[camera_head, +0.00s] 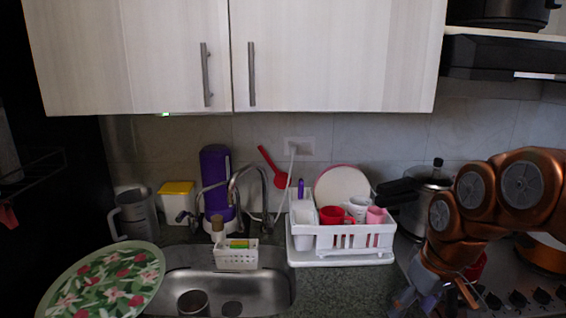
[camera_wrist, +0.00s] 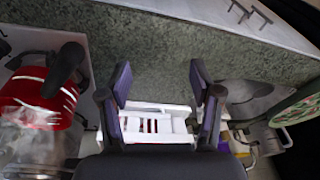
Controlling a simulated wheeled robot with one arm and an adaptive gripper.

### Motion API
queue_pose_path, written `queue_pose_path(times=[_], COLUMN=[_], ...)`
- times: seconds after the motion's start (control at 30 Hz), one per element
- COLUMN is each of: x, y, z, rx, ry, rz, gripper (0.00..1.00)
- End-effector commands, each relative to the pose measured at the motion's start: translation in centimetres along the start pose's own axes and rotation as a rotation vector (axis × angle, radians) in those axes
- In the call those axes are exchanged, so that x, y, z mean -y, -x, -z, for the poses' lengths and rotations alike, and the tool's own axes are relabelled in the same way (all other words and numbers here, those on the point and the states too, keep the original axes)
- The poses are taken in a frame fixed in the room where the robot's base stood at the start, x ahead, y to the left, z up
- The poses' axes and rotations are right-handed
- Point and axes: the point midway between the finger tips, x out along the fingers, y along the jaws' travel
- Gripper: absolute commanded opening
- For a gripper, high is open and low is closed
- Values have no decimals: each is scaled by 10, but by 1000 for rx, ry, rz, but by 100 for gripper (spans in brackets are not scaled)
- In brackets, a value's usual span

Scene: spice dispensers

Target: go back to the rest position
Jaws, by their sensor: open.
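My gripper (camera_head: 425,300) is low at the right in the head view, at the end of my copper-coloured arm, over the counter by the stove. In the wrist view my gripper (camera_wrist: 162,85) has its two fingers spread, with nothing between them but the view of the speckled counter (camera_wrist: 155,52) and the white dish rack (camera_wrist: 160,110). A red and clear container with a dark handle (camera_wrist: 38,95) is to the left of the fingers, apart from them. In the head view a red piece (camera_head: 478,266) shows partly behind my arm.
The dish rack (camera_head: 340,240) with cups and a plate stands left of my arm. A pressure cooker (camera_head: 412,212) is behind it. The sink (camera_head: 270,287) and a floral tray (camera_head: 105,280) are farther left. Cabinets (camera_head: 335,55) and a range hood (camera_head: 500,57) hang above.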

Motion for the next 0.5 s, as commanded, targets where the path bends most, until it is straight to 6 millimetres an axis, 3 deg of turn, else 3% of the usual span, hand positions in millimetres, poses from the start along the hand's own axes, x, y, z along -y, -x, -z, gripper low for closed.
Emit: queue_pose_path(times=[0.03,0.2,0.4,0.5], x=[19,68,99,108], y=[-4,-24,-45,-52], z=[-15,-75,-143,-165], rx=[33,153,270,306], ry=[1,-58,-176,-225], rz=[-5,-15,-39,-48], gripper=[64,64,64,64])
